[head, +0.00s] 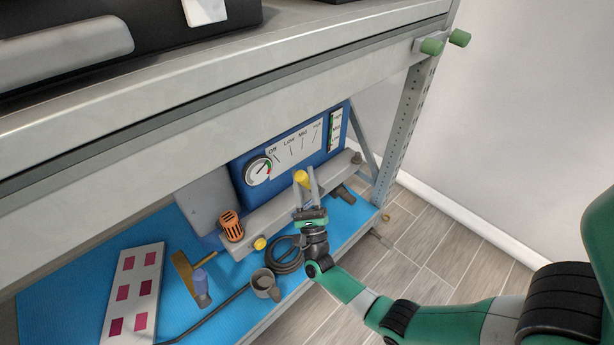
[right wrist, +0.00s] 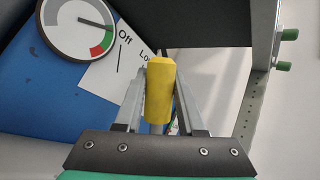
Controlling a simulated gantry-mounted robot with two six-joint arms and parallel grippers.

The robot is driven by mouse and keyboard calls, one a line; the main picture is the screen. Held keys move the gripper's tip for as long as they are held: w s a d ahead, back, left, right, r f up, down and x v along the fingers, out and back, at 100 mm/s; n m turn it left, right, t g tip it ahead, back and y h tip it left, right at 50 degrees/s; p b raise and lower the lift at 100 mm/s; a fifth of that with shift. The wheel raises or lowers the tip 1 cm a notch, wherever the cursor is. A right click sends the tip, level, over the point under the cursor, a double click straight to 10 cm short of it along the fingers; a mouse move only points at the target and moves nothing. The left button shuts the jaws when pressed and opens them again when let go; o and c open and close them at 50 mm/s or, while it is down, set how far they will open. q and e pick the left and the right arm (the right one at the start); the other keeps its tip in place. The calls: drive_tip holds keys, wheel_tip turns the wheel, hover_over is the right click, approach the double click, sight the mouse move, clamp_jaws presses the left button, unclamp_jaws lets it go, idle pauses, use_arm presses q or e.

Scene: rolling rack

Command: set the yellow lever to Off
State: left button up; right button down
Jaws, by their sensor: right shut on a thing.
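The yellow lever (head: 301,178) stands out from the front of the blue unit (head: 240,178) on the lower shelf. Behind it is a white label plate (head: 294,149) marked Off, Low, Mid and a further setting. My right gripper (head: 306,181) reaches up from below, its two fingers shut around the lever. In the right wrist view the yellow lever (right wrist: 160,92) sits between both fingers, its top near the Low mark and right of Off. The exact setting is hard to tell. My left gripper is not in view.
A round gauge (head: 258,170) is left of the label. The upper shelf beam (head: 200,120) hangs above. An orange knob (head: 231,226), a yellow knob (head: 260,243), a coiled cable (head: 285,254), a grey cup (head: 265,283) and a hammer (head: 188,275) are lower left.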

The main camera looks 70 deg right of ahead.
idle(0.3)
drive_tip(key=c, duration=0.5)
unclamp_jaws()
drive_tip(key=shift+a, duration=0.1)
drive_tip(key=v, duration=1.1)
drive_tip(key=shift+a+f, duration=0.2)
drive_tip(key=shift+f, duration=0.1)
drive_tip(key=shift+s, duration=0.1)
